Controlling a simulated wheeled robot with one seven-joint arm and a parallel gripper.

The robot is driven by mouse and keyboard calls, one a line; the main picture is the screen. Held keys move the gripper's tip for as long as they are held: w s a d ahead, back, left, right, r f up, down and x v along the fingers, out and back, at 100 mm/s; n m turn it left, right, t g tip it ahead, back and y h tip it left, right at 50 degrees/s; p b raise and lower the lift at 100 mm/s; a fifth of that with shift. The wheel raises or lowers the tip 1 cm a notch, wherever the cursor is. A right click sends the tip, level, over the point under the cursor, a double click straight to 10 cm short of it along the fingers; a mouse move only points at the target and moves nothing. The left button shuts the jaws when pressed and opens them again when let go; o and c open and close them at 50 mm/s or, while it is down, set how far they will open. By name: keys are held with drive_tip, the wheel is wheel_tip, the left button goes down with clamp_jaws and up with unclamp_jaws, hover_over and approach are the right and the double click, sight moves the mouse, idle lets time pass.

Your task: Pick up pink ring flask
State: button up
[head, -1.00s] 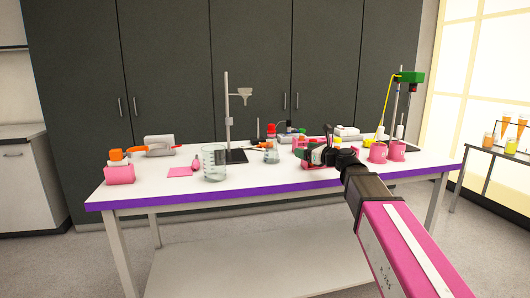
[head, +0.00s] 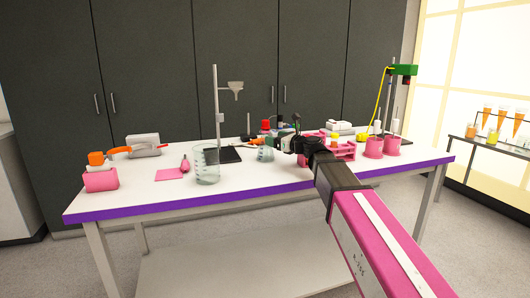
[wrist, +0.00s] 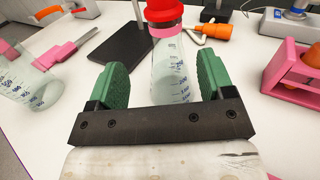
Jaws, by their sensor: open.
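The pink ring flask is a clear conical flask (wrist: 170,75) with blue graduation marks, a pink ring on its neck and a red top. In the wrist view it stands upright, seen between the two green finger pads of my gripper (wrist: 162,68). The gripper is open, with a gap showing on both sides of the flask. The flask's lower part is hidden behind the gripper's dark bar. In the head view the flask (head: 265,154) stands mid-table, just left of my gripper (head: 286,144).
A glass beaker (head: 207,166) stands to the left, near a pink pad (head: 169,174). The stand's black base (wrist: 121,52) is behind and left of the flask. A pink rack (wrist: 286,72) stands close on the right.

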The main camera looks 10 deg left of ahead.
drive_tip(key=x, duration=0.6)
drive_tip(key=shift+w+a, duration=0.15)
drive_tip(key=shift+w, duration=0.3)
clamp_jaws()
